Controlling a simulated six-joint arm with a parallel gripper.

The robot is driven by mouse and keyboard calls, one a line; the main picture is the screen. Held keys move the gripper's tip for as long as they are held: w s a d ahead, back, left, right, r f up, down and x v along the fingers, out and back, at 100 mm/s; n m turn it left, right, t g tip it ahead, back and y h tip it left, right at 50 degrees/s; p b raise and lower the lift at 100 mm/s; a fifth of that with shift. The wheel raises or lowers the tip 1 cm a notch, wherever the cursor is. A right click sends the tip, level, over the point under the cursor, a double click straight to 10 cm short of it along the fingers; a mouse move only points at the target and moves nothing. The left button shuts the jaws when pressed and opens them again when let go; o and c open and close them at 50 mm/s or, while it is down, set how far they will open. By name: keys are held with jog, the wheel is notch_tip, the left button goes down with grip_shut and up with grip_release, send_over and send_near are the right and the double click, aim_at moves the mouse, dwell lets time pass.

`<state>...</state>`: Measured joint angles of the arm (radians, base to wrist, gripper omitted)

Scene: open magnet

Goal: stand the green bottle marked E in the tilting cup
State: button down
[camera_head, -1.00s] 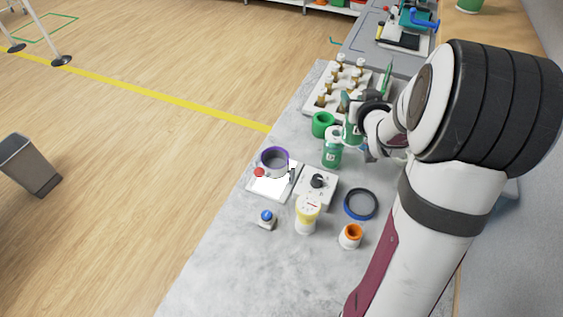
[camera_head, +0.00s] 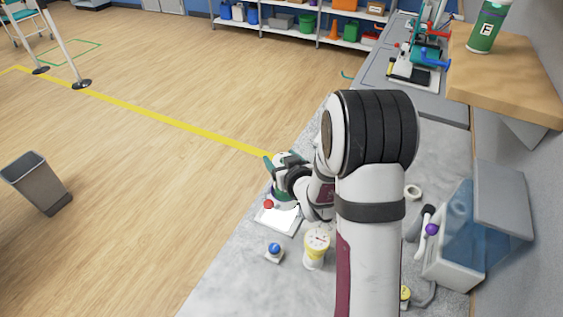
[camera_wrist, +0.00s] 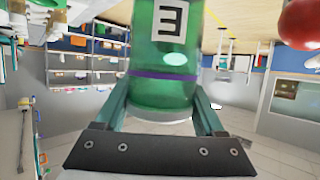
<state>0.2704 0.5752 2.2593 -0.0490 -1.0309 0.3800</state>
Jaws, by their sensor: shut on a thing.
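The green bottle marked E (camera_wrist: 165,50) fills the top middle of the wrist view, its letter upside down. My gripper (camera_wrist: 160,88) is shut on it, a finger on each side. A thin purple line crosses the bottle; I cannot tell whether it is a band or the cup's rim. In the head view my gripper (camera_head: 284,172) is over the white tray (camera_head: 277,219) of the tilting cup. The cup is almost wholly hidden by gripper and bottle, so I cannot tell whether the bottle is inside. A red ball (camera_wrist: 300,22) is close by at top right.
A red knob (camera_head: 268,204) is by the tray. My arm hides the middle of the bench. A clear bin (camera_head: 458,235) is at right, a bottle marked F (camera_head: 487,27) on the wooden shelf.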

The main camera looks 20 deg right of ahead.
jog(key=shift+f, duration=0.6)
jog(key=shift+f, duration=0.35)
grip_release()
jog(key=shift+r, duration=0.15)
jog(key=s+a+r+m+g, duration=0.2)
jog(key=s+a+g, duration=0.2)
jog(key=s, duration=0.8)
jog(key=s+a+r+m+g+y, duration=0.1)
jog(key=s+a+r+g, duration=0.2)
jog(key=s, duration=0.9)
jog(key=s+a+r+m+g, duration=0.2)
jog(key=s+g, duration=0.4)
jog(key=s, duration=0.7)
jog(key=a+r, duration=0.1)
jog(key=a, duration=0.1)
jog(key=shift+a+r+m+g+y, duration=0.2)
jog(key=shift+a+m+g+y, duration=0.1)
jog(key=shift+y, duration=0.1)
